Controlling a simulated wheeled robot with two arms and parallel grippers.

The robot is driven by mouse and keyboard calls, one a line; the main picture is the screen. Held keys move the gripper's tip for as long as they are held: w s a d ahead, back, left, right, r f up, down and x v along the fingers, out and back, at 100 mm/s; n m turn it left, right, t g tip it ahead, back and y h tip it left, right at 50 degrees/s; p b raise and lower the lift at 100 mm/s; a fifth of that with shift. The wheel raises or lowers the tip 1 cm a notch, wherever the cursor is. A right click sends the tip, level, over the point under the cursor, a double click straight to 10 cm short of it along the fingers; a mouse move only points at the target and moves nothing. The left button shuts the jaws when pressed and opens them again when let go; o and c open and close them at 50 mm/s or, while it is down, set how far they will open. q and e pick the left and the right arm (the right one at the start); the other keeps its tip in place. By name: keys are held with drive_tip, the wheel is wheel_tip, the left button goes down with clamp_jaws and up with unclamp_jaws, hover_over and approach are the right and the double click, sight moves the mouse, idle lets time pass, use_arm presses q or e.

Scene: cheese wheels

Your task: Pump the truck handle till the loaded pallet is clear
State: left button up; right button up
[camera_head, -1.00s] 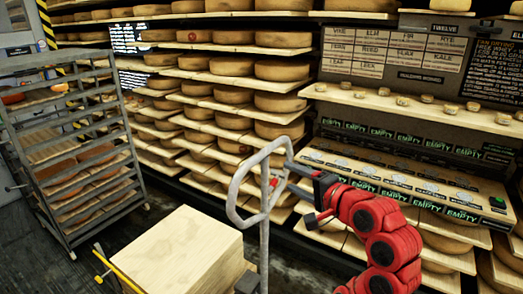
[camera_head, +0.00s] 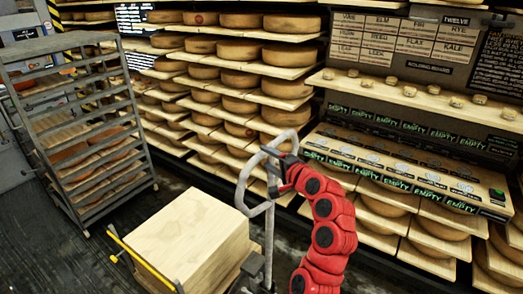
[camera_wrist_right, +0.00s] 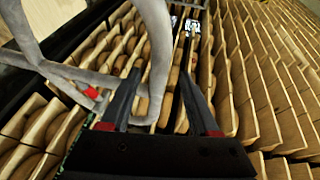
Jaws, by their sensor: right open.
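The truck handle (camera_head: 243,188) is a grey tubular loop on an upright post, standing at the middle of the head view. My right gripper (camera_head: 274,174) is at the upper right side of the loop, its red arm coming up from below. In the right wrist view, the jaws (camera_wrist_right: 160,78) are open, and a grey tube of the handle (camera_wrist_right: 158,45) runs between the fingers in the picture; I cannot tell whether they touch it. The load (camera_head: 190,238) is a pale wooden block beside the post. The pallet's underside is hidden. My left gripper is out of view.
A grey wheeled rack (camera_head: 147,145) with boards stands at the left. Shelves of cheese wheels (camera_head: 240,80) fill the back. A counter (camera_head: 400,172) with "EMPTY" labels is at the right. A yellow bar (camera_head: 140,258) lies along the load's left side. Dark floor (camera_head: 95,245) shows at left.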

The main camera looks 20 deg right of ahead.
sight(264, 157)
drive_tip(key=shift+p+x, duration=0.5)
drive_tip(key=shift+x, duration=1.55)
drive_tip(key=shift+f, duration=0.1)
clamp_jaws()
